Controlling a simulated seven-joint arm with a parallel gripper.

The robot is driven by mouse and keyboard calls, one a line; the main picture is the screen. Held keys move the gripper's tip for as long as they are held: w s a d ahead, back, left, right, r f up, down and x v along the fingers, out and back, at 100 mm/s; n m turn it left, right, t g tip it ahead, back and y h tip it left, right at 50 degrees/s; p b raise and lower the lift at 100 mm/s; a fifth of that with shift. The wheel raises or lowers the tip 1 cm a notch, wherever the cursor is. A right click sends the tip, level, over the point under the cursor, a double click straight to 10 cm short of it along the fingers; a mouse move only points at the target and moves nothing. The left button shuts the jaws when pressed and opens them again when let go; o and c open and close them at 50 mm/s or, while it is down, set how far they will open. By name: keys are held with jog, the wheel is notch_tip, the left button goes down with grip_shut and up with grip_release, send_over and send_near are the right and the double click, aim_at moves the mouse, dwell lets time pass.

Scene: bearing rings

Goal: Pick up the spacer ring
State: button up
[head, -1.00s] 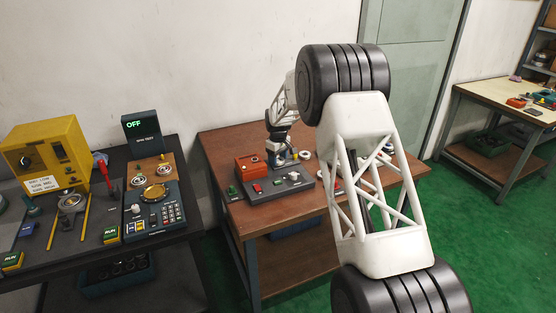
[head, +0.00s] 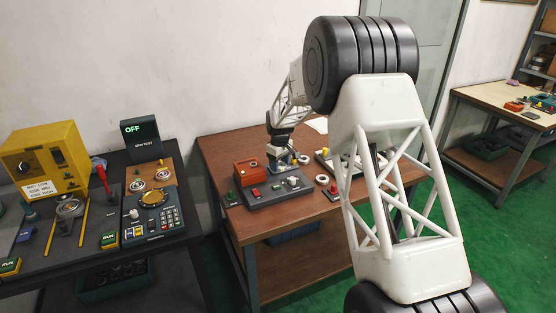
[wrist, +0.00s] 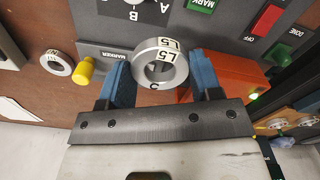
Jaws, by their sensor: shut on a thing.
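A grey metal ring marked L5 and C (wrist: 160,81), which I take for the spacer ring, sits between the two blue fingers of my gripper (wrist: 162,83) in the wrist view. The fingers are shut on its sides and its hole faces the camera. In the head view my gripper (head: 281,157) is small, just above the control box on the middle bench. The ring in it is too small to tell clearly there.
A dark control box (head: 268,192) with a red-orange block (head: 248,172) lies below my gripper. A second pale ring (wrist: 57,63) lies on the brown bench (head: 220,157), beside a yellow knob (wrist: 85,71) in the wrist view. A tray with several small parts stands right of the box.

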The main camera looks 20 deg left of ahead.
jog(key=s+d, duration=0.1)
jog(key=s, duration=0.1)
jog(key=s+d, duration=0.2)
jog(key=s, duration=0.1)
jog(key=s+d+r, duration=0.1)
jog(key=s+d, duration=0.1)
jog(key=s, duration=0.1)
jog(key=shift+s, duration=0.1)
dwell(0.8)
send_over(230, 191)
jog(key=shift+f, duration=0.4)
dwell(0.4)
jog(key=shift+f, duration=2)
jog(key=shift+f, duration=1.45)
dwell(1.2)
